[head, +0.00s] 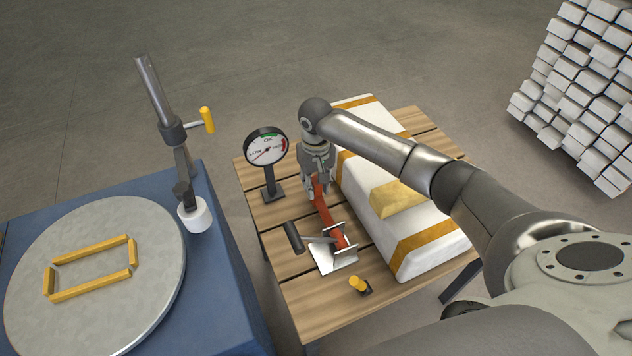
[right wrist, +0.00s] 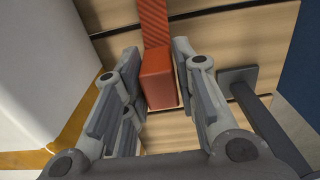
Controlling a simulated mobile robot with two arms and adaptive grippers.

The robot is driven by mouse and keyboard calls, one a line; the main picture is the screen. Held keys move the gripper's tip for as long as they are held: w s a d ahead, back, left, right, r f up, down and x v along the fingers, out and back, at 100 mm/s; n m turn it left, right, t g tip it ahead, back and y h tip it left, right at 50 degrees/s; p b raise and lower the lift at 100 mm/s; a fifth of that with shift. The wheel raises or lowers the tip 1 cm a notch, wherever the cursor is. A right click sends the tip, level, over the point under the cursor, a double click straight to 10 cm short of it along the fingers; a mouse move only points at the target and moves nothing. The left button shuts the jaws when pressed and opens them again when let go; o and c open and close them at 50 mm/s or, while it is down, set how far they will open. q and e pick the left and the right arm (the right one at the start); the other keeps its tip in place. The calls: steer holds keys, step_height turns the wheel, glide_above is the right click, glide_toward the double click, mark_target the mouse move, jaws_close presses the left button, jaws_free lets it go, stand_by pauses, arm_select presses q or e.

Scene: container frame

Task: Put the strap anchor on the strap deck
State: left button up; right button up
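The strap anchor looks to be the orange-red block (right wrist: 157,78) at the end of a red strap (head: 326,212). In the right wrist view it sits between the two fingers of my right gripper (right wrist: 158,75), which appear close against its sides. In the head view my right gripper (head: 317,188) points down at the strap's far end, mostly covering the block. The strap runs toward a metal plate with a dark-handled ratchet (head: 333,256). The strap deck seems to be the slatted wooden table top (head: 290,285); I cannot tell whether the block touches it. My left gripper is out of view.
A long white block with yellow bands (head: 415,225) lies right of the strap. A dial gauge (head: 266,148) stands left of my right gripper. A yellow peg (head: 358,284) is near the front. A blue table (head: 222,270) with a round grey plate (head: 120,310) is at left.

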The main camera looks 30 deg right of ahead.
steer(key=shift+o, duration=1.2)
step_height(320, 180, up, 12)
steer(key=shift+r, duration=0.2)
steer(key=shift+p, duration=0.3)
